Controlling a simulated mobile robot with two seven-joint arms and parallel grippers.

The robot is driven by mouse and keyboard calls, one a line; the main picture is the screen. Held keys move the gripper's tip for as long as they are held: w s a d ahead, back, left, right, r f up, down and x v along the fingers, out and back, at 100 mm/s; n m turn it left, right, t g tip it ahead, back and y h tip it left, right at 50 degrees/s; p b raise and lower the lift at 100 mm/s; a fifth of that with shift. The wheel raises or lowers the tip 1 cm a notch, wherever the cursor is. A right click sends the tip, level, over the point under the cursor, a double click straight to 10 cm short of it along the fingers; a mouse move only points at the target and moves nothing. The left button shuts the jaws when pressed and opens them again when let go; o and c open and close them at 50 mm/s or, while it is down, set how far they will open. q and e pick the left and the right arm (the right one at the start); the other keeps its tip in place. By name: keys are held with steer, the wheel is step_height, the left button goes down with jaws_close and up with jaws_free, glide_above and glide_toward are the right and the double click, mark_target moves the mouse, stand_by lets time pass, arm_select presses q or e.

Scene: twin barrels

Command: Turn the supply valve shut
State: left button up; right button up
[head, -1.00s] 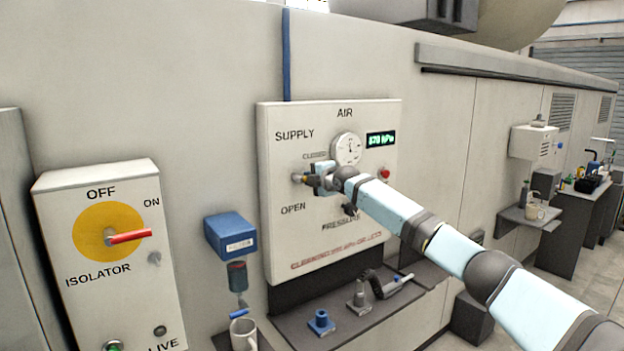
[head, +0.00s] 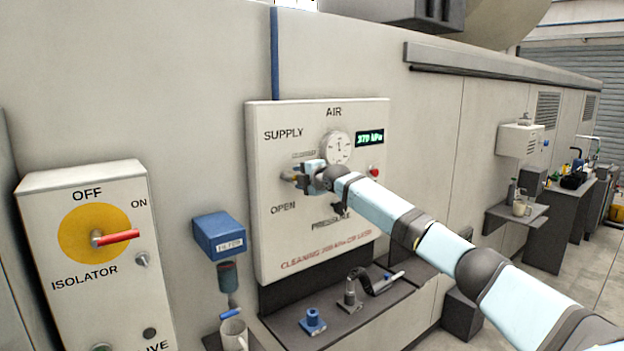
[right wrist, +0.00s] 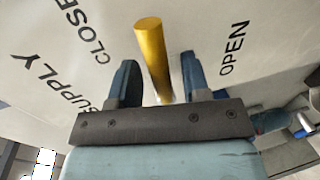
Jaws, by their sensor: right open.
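The supply valve (head: 288,178) is on the left of the white air panel (head: 262,245), between the CLOSED and OPEN labels. My right gripper (head: 302,178) is at the valve and hides much of it in the head view. In the right wrist view, the valve's yellow handle (right wrist: 149,50) stands between the two blue fingers of my open right gripper (right wrist: 158,68), with a gap on each side. CLOSED lies to its left in that picture and OPEN to its right. My left gripper is not in view.
A round gauge (head: 337,147) and a green display (head: 369,139) sit above my right arm. The isolator box (head: 95,275) with a red handle (head: 118,237) is at left. A blue box (head: 219,235), a mug (head: 234,334) and a shelf (head: 385,320) are below.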

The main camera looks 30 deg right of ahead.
steer(key=b+v, duration=0.3)
steer(key=v, duration=1)
steer(key=shift+s, duration=0.2)
steer(key=shift+r, duration=0.1)
